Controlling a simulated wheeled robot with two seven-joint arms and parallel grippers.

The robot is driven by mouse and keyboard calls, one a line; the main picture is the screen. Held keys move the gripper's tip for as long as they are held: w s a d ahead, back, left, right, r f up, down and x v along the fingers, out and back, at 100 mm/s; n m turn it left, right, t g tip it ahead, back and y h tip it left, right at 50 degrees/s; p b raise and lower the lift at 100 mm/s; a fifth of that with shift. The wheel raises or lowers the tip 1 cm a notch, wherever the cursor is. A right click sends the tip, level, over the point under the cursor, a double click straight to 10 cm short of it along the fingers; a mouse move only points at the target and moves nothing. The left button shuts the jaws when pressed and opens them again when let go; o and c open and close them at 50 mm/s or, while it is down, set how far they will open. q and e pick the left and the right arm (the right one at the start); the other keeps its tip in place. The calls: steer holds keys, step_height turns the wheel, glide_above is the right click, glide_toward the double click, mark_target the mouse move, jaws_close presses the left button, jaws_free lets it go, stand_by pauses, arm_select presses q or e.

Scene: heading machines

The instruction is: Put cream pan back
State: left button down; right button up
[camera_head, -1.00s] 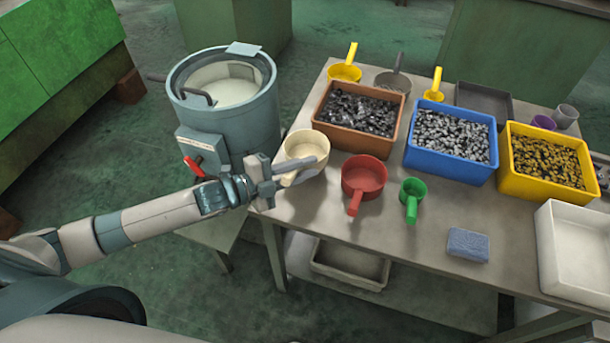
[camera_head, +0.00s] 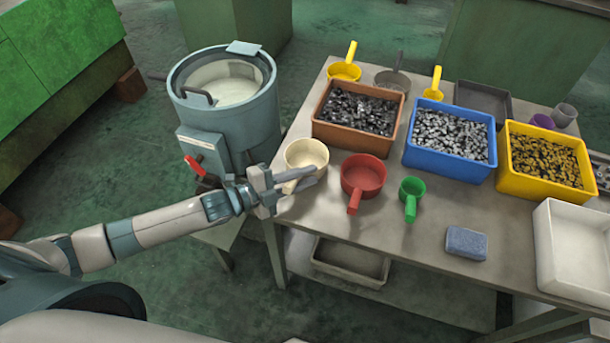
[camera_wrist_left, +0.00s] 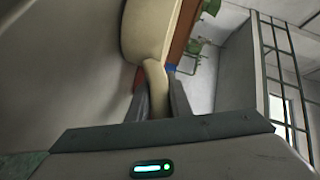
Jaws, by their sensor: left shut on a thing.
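The cream pan (camera_head: 306,153) is at the left end of the table (camera_head: 310,215), left of the red pan (camera_head: 363,175). My left gripper (camera_head: 300,178) is shut on the pan's handle, on the near side of the pan. In the left wrist view the cream pan (camera_wrist_left: 148,30) fills the top middle, and its handle (camera_wrist_left: 156,90) runs down between the two fingers (camera_wrist_left: 158,98). I cannot tell whether the pan's base touches the table. My right gripper is not in view.
A brown bin (camera_head: 360,115), a blue bin (camera_head: 450,140) and a yellow bin (camera_head: 545,160) hold small parts. A green pan (camera_head: 412,192) stands right of the red one. A round machine (camera_head: 225,100) stands left of the table. The table's front strip is bare beside a blue sponge (camera_head: 466,243).

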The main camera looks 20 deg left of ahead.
arm_select(q)
steer(key=shift+f, duration=0.1)
steer(key=c, duration=1.6)
jaws_free()
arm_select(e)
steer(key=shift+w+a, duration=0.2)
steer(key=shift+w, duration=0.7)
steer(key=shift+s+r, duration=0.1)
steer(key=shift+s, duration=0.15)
